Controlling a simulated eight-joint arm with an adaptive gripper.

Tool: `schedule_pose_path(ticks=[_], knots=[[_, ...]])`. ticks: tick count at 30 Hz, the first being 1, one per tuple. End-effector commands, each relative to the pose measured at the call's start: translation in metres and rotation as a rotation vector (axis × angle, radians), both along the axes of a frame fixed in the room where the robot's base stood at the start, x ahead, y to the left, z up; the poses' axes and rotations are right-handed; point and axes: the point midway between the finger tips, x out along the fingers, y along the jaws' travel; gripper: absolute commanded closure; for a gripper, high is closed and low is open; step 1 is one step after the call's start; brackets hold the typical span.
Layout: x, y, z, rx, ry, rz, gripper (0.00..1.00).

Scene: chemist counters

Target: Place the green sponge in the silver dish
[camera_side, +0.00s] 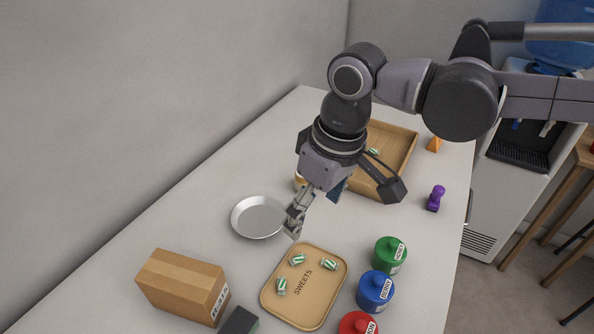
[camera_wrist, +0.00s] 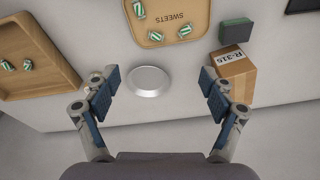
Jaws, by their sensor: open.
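The silver dish (camera_side: 258,217) is round, shallow and empty on the counter. In the wrist view the dish (camera_wrist: 148,81) shows between my open fingers, a little left of centre. My gripper (camera_side: 293,222) is above the counter near the dish's right edge in the side view; in the wrist view my gripper (camera_wrist: 158,88) is wide open with nothing between the pads. The green sponge (camera_wrist: 235,33) is a dark green block beside the cardboard box. In the side view the sponge (camera_side: 238,323) looks nearly black and is cut off by the bottom edge.
A cardboard box (camera_side: 183,285) stands beside the sponge. A sweets tray (camera_side: 318,310) with green-white sweets lies right of them. Green (camera_side: 390,255), blue (camera_side: 375,291) and red (camera_side: 358,324) jars line the right. A wooden tray (camera_side: 402,158) is behind my gripper; a wall borders the left.

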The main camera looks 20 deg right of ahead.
Motion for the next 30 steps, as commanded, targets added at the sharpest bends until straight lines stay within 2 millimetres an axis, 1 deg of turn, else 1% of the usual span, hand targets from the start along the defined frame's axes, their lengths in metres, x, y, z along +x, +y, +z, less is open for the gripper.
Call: schedule_pose_path(ticks=[1,3,6,9,12,15,17,24,27,30], knots=[[-0.007,0.027,-0.006,-0.015,0.017,0.039,0.17],[-0.020,0.058,-0.015,-0.039,0.042,0.081,0.17],[-0.039,0.095,-0.028,-0.072,0.071,0.134,0.17],[-0.056,0.122,-0.039,-0.099,0.092,0.175,0.17],[-0.069,0.139,-0.046,-0.119,0.104,0.200,0.17],[-0.075,0.147,-0.052,-0.127,0.110,0.212,0.17],[-0.076,0.148,-0.057,-0.129,0.111,0.214,0.17],[-0.075,0.148,-0.092,-0.128,0.112,0.213,0.17],[-0.075,0.148,-0.102,-0.128,0.111,0.213,0.17],[-0.075,0.148,-0.107,-0.128,0.111,0.213,0.17]])
